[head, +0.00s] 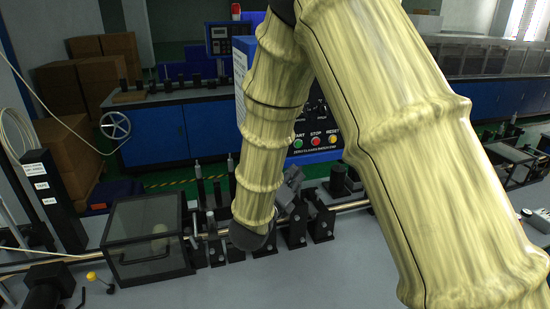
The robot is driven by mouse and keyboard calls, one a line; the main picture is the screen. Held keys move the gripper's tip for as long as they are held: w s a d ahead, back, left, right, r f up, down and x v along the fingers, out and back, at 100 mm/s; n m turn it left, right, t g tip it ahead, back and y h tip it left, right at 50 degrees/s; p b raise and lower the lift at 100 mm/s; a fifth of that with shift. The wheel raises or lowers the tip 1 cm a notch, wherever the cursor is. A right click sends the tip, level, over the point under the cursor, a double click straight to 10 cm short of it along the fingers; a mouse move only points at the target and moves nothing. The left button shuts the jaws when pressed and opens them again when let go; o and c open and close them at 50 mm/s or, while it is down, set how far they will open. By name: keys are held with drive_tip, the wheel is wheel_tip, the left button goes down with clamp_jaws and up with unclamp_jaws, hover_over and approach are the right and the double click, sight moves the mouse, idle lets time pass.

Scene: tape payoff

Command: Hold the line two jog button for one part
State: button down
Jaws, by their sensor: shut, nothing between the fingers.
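A blue control box (318,157) stands behind the line. Its lower face carries a green START button (299,142), a red STOP button (316,141) and a yellow RESET button (333,139). My arm covers much of its face, and I cannot make out a jog button. My arm, in a pale yellow sleeve, comes down in front of it to a dark wrist low in the middle. My gripper (292,179) seems to be the grey tilted part just right of the wrist, below the box. It looks shut and empty, apart from the buttons; its fingertips are hard to make out.
A rod with black brackets (320,222) crosses the grey bench. A clear-sided box (148,240) sits left of my wrist. A black labelled post (54,200) and a yellow knob (91,276) are further left. The front of the bench is mostly clear.

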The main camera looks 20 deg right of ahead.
drive_tip(key=shift+a+r, duration=0.1)
drive_tip(key=shift+a, duration=0.2)
drive_tip(key=w+p, duration=0.2)
drive_tip(key=w, duration=0.6)
drive_tip(key=shift+w, duration=0.35)
drive_tip(key=shift+a, duration=0.1)
drive_tip(key=shift+w+b, duration=0.2)
drive_tip(key=shift+b, duration=0.15)
idle(1.3)
